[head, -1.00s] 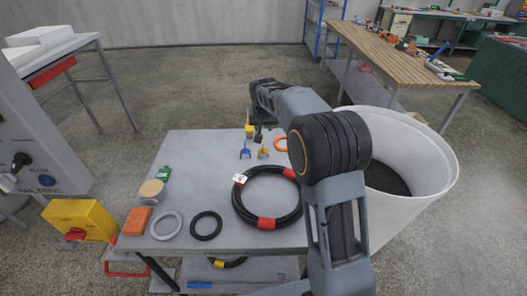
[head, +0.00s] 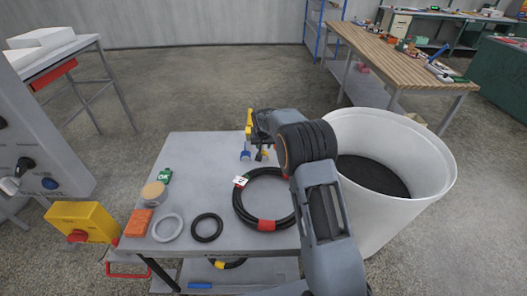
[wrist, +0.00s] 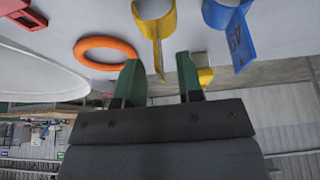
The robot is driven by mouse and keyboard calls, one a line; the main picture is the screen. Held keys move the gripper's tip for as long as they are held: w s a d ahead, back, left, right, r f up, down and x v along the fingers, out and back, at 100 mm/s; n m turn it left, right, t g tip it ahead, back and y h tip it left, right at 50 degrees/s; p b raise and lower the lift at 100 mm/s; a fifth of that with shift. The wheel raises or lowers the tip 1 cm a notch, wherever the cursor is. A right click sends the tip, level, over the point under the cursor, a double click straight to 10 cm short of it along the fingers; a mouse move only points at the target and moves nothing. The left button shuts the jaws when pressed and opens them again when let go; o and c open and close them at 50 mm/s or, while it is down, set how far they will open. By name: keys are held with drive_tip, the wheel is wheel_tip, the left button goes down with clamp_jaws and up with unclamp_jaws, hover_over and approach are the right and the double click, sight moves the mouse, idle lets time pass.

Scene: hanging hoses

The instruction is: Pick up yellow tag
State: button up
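The yellow tag (wrist: 156,30), a curved clip with a narrow flat stem, lies on the grey table top in the wrist view. It is partly hidden behind my gripper in the head view (head: 266,154). My gripper (wrist: 160,82) has two green fingertips standing apart with a clear gap. The tag's stem shows in line with that gap, and I see no finger touching it. In the head view my gripper (head: 261,150) is over the far part of the table, close to the tag.
A blue clip tag (wrist: 232,30) lies beside the yellow one. An orange ring (wrist: 104,40) lies on the other side. A black hose coil (head: 240,210) with red bands lies nearer me. A white bin (head: 420,190) stands right of the table. A yellow upright piece (head: 249,117) shows at the far edge.

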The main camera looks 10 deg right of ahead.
drive_tip(key=shift+w+f, duration=0.25)
drive_tip(key=shift+f, duration=0.25)
drive_tip(key=shift+c, duration=0.3)
clamp_jaws()
